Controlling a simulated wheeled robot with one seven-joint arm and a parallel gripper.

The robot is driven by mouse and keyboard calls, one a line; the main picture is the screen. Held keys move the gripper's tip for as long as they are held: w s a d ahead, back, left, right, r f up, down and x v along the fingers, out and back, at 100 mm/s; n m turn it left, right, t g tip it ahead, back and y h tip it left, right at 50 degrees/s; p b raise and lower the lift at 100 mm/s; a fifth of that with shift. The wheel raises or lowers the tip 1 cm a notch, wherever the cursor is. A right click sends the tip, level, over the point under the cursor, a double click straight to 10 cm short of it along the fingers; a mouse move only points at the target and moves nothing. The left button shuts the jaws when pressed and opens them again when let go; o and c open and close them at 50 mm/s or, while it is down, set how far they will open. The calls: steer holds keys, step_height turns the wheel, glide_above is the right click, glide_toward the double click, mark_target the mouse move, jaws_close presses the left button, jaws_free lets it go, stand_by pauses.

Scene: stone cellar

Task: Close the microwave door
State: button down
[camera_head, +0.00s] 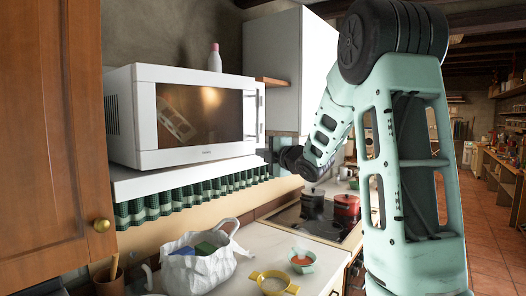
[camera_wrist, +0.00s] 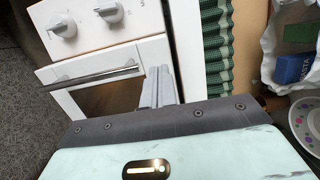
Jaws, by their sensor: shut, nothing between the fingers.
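The white microwave (camera_head: 150,115) stands on a wall shelf at left in the head view. Its door (camera_head: 200,115) has a dark reflective window, with an upright handle (camera_head: 259,118) at its right edge. In the wrist view, turned sideways, the door's handle (camera_wrist: 95,77) and window lie beside the knob panel (camera_wrist: 85,25). The door lies close to the panel; I cannot tell whether a gap is left. The head view does not show the knobs. My gripper (camera_wrist: 158,86) is shut and empty, its fingers overlapping the door in the wrist view. In the head view it is by the microwave's lower right corner, mostly hidden.
A green checked curtain (camera_head: 190,198) hangs under the shelf. Below are a white bag (camera_head: 200,262), a yellow bowl (camera_head: 274,283) and a teal bowl (camera_head: 302,260) on the counter. A red pot (camera_head: 346,206) stands on the hob. A wooden cabinet door (camera_head: 50,130) borders the left.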

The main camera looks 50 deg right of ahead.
mark_target(249, 148)
steer(key=shift+w, duration=0.1)
steer(key=w+n+y, duration=0.1)
steer(key=w, duration=0.1)
steer(key=w+d+n+y, duration=0.1)
steer(key=w+y, duration=0.1)
steer(key=w, duration=0.1)
steer(key=w+y, duration=0.1)
steer(key=w, duration=0.2)
steer(key=shift+w+d+n, duration=0.15)
steer(key=shift+w+n, duration=0.1)
steer(key=shift+n, duration=0.15)
steer(key=shift+w+r+y, duration=0.1)
steer(key=shift+w+y, duration=0.1)
steer(key=shift+y, duration=0.3)
steer(key=shift+r, duration=0.15)
steer(key=shift+w+a+r, duration=0.1)
steer(key=shift+a, duration=0.1)
steer(key=shift+b, duration=0.3)
